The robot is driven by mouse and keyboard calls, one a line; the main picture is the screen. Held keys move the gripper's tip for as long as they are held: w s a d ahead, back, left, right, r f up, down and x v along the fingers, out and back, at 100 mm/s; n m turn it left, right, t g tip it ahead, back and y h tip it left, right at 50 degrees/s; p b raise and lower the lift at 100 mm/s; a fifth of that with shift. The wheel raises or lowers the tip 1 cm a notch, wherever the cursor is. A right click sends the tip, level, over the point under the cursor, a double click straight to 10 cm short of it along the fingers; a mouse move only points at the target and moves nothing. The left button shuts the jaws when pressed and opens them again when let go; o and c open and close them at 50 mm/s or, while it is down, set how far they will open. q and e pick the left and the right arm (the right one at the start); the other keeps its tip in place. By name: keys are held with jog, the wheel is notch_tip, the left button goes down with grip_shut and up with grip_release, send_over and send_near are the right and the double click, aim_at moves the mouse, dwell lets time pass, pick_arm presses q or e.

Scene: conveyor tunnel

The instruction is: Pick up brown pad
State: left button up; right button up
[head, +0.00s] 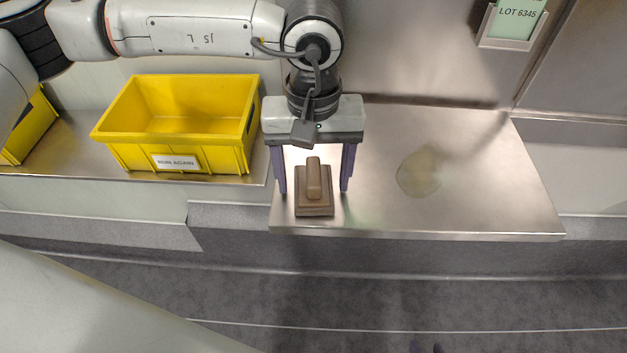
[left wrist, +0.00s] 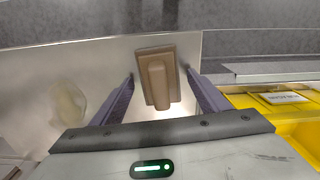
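The brown pad (head: 314,203) is a flat block with a raised rounded grip on top. It lies near the front edge of the steel table (head: 480,205). My left gripper (head: 314,190) is open, with one purple finger on each side of the pad and a gap on both sides. The left wrist view also shows the pad (left wrist: 155,77) between the open fingers, not gripped. Two small purple tips at the bottom edge of the head view look like my right gripper (head: 427,348); the rest of it is out of frame.
A yellow bin (head: 185,105) labelled "RUN AGAIN" stands left of the pad, and part of another yellow bin (head: 32,125) is at the far left. A pale stain (head: 419,174) marks the table to the right. A green card reading "LOT 6345" (head: 516,18) hangs at the back.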

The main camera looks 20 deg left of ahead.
aim_at(314, 170)
pick_arm(q)
jog(key=c, duration=0.9)
notch_tip(314, 170, up, 10)
jog(key=shift+r+b, duration=0.1)
jog(key=shift+b, duration=0.45)
